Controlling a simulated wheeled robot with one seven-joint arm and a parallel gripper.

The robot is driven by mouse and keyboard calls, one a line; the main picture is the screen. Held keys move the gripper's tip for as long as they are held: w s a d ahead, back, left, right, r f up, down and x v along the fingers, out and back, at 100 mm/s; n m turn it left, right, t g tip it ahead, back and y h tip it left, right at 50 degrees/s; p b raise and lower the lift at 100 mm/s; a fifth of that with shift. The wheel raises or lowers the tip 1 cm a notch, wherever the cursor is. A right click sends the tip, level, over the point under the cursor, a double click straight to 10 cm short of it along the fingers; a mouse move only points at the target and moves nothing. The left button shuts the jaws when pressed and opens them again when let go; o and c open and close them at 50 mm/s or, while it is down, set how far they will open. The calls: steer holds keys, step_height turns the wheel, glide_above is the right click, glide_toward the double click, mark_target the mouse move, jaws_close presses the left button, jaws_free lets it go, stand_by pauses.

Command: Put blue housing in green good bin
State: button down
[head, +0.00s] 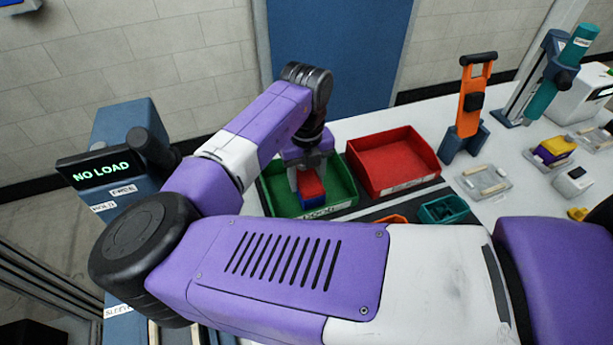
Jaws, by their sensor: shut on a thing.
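The blue housing (313,203) has a red top part (312,185) and is held under my gripper (308,172). The gripper points down and is shut on it. The housing is over or within the green bin (344,184), near its front right part. I cannot tell whether it touches the bin floor.
A red bin (412,160) stands right beside the green one. An orange tool stand (470,105), a small teal bin (443,209) and clear trays (484,181) are further right. A blue station with a "NO LOAD" display (100,169) stands left.

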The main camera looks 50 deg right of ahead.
steer(key=shift+f, duration=0.1)
steer(key=shift+f, duration=0.1)
steer(key=c, duration=0.6)
jaws_free()
steer(key=shift+c, duration=0.2)
step_height(320, 180, up, 12)
steer(key=b, duration=0.1)
steer(key=shift+r, duration=0.25)
